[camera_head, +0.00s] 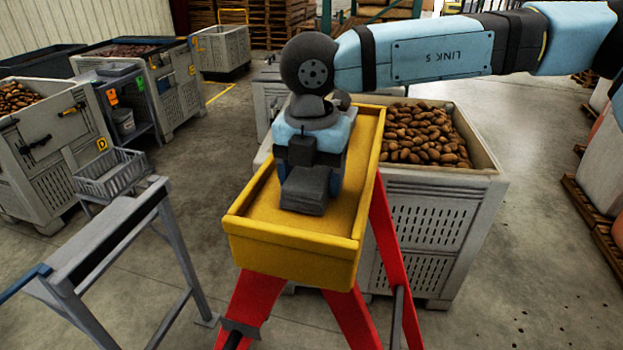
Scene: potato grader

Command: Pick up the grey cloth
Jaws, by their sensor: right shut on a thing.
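My right gripper (304,200) points down into the yellow tray (290,240) on the red stand, near the tray's middle. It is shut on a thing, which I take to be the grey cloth. The dark wrist and gripper body cover the jaws from above, so I cannot make out the cloth's outline or whether it touches the tray floor. No other cloth shows in the tray. My left gripper is not in view.
A grey crate of potatoes (478,172) stands right behind the yellow tray. A grey metal stand (120,225) with a wire basket (112,178) is at the left. More crates line the back left. Floor is clear between the stand and tray.

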